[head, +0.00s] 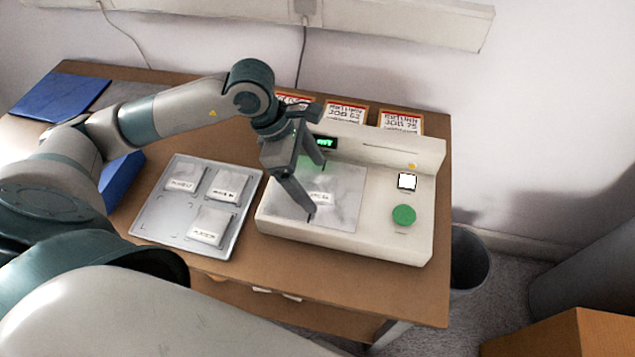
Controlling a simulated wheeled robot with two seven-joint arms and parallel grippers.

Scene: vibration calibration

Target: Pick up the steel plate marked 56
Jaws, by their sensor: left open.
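A light tray (168,235) on the brown table holds three grey plates with printed labels: one at the back left (186,179), one at the back right (227,186) and one at the front (210,226). The labels are too small to read surely, so I cannot tell which plate is 56. Contact cannot be told. My right gripper is out of view.
The machine has a green button (404,215), a white square (407,181) and a lit green display (326,142). Job cards (401,122) stand behind it. A blue folder (60,96) lies at the back left. A dark bin (469,258) stands right of the table.

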